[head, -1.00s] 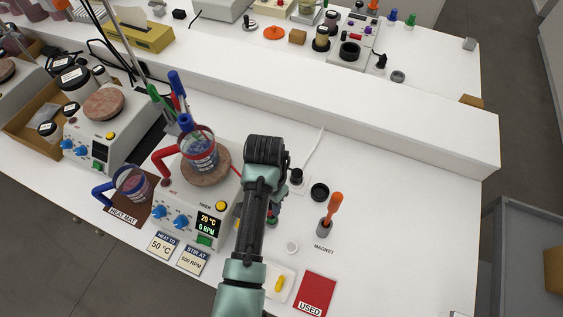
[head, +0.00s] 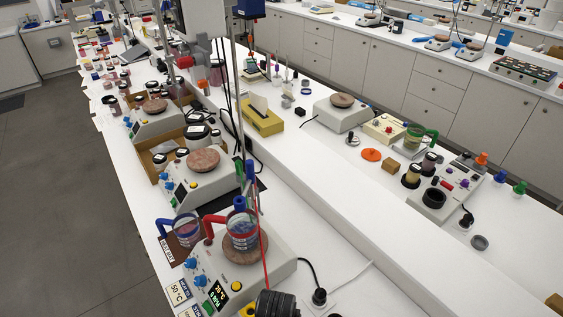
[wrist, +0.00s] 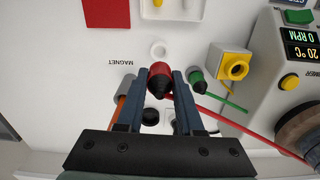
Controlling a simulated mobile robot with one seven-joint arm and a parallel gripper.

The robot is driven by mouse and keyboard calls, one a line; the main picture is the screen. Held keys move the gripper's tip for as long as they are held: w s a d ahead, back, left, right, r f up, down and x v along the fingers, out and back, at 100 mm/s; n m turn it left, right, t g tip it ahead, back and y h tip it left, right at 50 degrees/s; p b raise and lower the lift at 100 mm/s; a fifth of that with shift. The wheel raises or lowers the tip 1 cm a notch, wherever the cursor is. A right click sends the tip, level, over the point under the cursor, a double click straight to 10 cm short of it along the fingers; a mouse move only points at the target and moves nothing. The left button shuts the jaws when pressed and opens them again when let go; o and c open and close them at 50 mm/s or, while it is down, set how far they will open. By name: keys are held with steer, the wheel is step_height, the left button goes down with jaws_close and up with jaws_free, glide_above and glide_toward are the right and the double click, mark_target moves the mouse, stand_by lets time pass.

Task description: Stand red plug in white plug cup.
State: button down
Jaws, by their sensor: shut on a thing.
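The red plug (wrist: 160,70) with a black tip sits between the two blue fingers of my gripper (wrist: 162,76) in the wrist view. My gripper is shut on it. A small white ring-shaped cup (wrist: 158,50), which looks like the white plug cup, stands on the white bench just beyond the plug, apart from it in the picture. I cannot tell the plug's height above the bench. In the head view only a black part of my arm shows at the bottom edge; the fingers, plug and cup are out of view there.
A green plug (wrist: 196,76) and a yellow socket (wrist: 234,66) stand close right of my fingers. A red cord (wrist: 250,130) runs off right toward the stirrer (wrist: 290,85). A grey holder (wrist: 126,86) is close left. A red card (wrist: 106,12) lies beyond.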

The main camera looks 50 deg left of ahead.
steer(key=shift+r+p, duration=0.15)
steer(key=shift+p, duration=0.25)
step_height(320, 180, down, 6)
steer(key=b, duration=0.4)
steer(key=shift+b, duration=0.3)
steer(key=shift+p, duration=0.55)
stand_by(1.2)
steer(key=shift+f+b, duration=1.15)
steer(key=shift+f, duration=0.25)
steer(key=shift+c, duration=2.3)
jaws_free()
step_height(320, 180, up, 13)
steer(key=shift+b, duration=0.85)
